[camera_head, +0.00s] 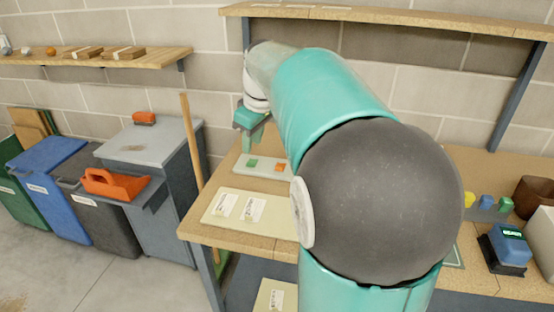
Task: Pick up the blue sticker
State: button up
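My gripper (250,138) is small in view, beyond my teal arm. It hangs above the left part of the workbench (197,229), near a pale tray (245,173). The tray holds a green square (252,163) and an orange square (280,167). I cannot make out a blue sticker on it; my arm covers the tray's right end. Whether my gripper is open or shut is too small to tell.
A pale board (223,232) with two labels lies at the bench's front left. A blue device (508,246) and several small coloured pieces are at the right. A wooden pole (190,140) stands by the bench's left edge. Bins and a grey cabinet (150,141) stand further left.

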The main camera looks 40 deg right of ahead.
jog(key=w+d+f+n+y, duration=0.1)
jog(key=d+f, duration=0.3)
jog(key=d, duration=0.6)
jog(key=w+d+f+n, duration=0.15)
jog(key=d+f, duration=0.25)
jog(key=d, duration=0.5)
jog(key=d+f+n+y, duration=0.1)
jog(key=d+f, duration=0.3)
jog(key=d, duration=0.6)
jog(key=shift+g, duration=0.3)
jog(key=x, duration=1.3)
grip_shut()
